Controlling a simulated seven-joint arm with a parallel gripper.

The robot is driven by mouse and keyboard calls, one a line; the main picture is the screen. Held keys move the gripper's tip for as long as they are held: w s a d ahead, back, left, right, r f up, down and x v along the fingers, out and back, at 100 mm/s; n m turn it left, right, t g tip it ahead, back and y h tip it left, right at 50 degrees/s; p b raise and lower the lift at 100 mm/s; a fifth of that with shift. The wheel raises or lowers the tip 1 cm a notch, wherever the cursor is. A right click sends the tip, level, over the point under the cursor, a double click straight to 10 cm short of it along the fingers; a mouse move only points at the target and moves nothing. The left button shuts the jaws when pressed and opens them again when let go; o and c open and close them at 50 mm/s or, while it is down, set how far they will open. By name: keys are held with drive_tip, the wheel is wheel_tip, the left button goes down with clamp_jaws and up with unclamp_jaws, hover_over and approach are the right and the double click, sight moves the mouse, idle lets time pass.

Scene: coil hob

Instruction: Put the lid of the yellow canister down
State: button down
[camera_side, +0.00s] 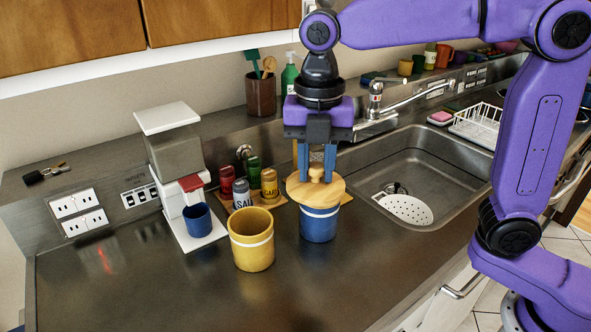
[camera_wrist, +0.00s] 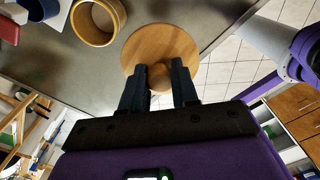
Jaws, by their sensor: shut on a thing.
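The yellow canister (camera_side: 251,245) with a white band stands open on the counter in the side view. Its open top also shows in the wrist view (camera_wrist: 75,25). My gripper (camera_side: 316,172) is shut on the knob of a round wooden lid (camera_side: 302,192). The lid also shows in the wrist view (camera_wrist: 160,45), its knob between my fingertips (camera_wrist: 158,76). The lid is level and overlaps the top of a blue canister (camera_side: 319,226) in the side view, right of the yellow one. I cannot tell whether it touches the blue canister, whose top is hidden.
A coffee maker (camera_side: 175,160) with a blue mug (camera_side: 197,219) stands left. Several spice jars (camera_side: 242,194) stand on a wooden board behind the canisters. The sink (camera_side: 440,165) and tap (camera_side: 376,100) lie right. The front-left counter (camera_side: 130,285) is clear.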

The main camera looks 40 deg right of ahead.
drive_tip(key=shift+s+d, duration=0.25)
drive_tip(key=shift+s, duration=0.3)
drive_tip(key=s+d+f+m, duration=0.1)
drive_tip(key=s+d+f, duration=0.2)
drive_tip(key=s+f, duration=0.3)
drive_tip(key=s+d+f, duration=0.2)
drive_tip(key=s+f, duration=0.2)
drive_tip(key=s, duration=0.4)
drive_tip(key=w+a+f, duration=0.2)
drive_tip(key=w+f, duration=0.1)
drive_tip(key=w+a+f, duration=0.5)
drive_tip(key=w+f, duration=0.1)
drive_tip(key=w, duration=0.1)
drive_tip(key=shift+a, duration=0.35)
drive_tip(key=shift+w+a+f, duration=0.1)
drive_tip(key=shift+f, duration=0.05)
drive_tip(key=shift+w+f, duration=0.15)
drive_tip(key=shift+f, duration=1.5)
drive_tip(key=shift+f, duration=0.1)
